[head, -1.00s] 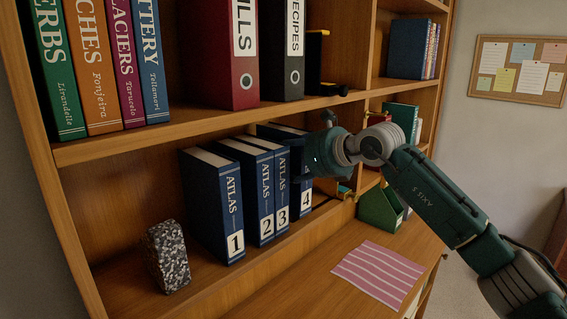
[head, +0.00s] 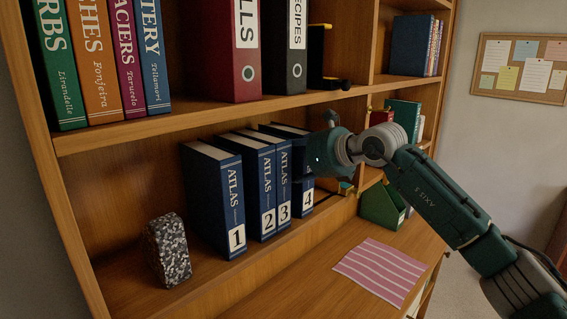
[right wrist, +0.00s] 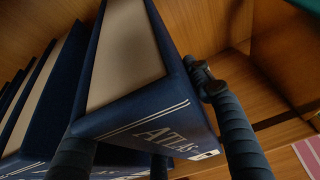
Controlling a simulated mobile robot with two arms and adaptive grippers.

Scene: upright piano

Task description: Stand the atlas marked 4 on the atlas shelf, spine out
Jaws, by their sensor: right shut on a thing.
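The atlas marked 4 (head: 307,197) is a thick dark blue book with pale pages. It is upright on the atlas shelf (head: 215,275), to the right of atlas 3 (head: 284,185), with its lettered spine facing out. My right gripper (head: 308,165) is shut on it, a finger on either side, and hides part of its spine. In the right wrist view the atlas (right wrist: 135,100) fills the middle, between the dark fingers (right wrist: 150,130). Whether its base touches the shelf is unclear. My left gripper is not in view.
Atlas 2 (head: 262,190) and atlas 1 (head: 226,205) stand left of atlas 3. A speckled stone block (head: 168,252) stands farther left. A green holder (head: 381,207) is at the right. A striped pink sheet (head: 380,272) lies on the lower surface.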

